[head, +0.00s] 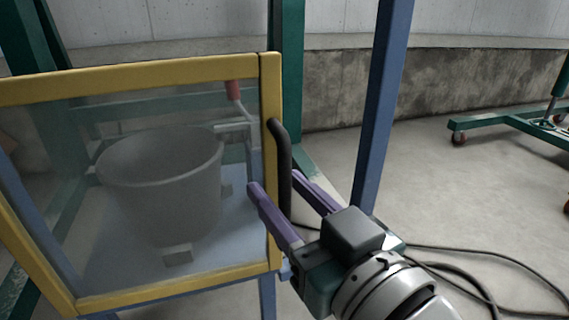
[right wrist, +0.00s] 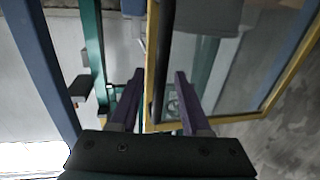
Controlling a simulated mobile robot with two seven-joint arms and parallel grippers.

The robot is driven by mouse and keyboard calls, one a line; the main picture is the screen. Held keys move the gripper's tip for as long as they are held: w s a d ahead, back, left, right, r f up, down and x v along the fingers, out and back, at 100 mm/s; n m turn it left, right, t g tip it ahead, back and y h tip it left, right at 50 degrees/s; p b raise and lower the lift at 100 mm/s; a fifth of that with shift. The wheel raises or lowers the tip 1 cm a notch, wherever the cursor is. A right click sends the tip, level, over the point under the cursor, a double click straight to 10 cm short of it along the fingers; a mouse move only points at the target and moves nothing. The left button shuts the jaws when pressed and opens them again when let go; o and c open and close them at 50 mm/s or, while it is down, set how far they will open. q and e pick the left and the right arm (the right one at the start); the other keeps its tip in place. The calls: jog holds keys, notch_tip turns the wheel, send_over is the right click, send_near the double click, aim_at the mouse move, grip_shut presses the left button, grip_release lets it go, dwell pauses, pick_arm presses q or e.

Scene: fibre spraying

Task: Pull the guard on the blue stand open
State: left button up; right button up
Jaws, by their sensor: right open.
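The guard (head: 268,90) is a clear panel in a yellow frame on the blue stand (head: 382,100). It also shows in the right wrist view (right wrist: 152,75). A black bar handle (head: 283,150) runs upright along the frame's right edge. My right gripper (head: 276,184), with purple fingers, is open at the handle's lower part, one finger on each side. In the right wrist view the handle (right wrist: 165,50) passes between the fingertips (right wrist: 159,73). I cannot tell whether either finger touches it. My left gripper is not in view.
A grey bucket (head: 165,185) stands behind the clear panel. A red-handled part (head: 233,90) shows beside it. Dark cables (head: 470,255) lie on the floor at right. A green wheeled frame (head: 510,120) stands farther right. Open concrete floor lies between.

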grip_shut()
dwell(1.4)
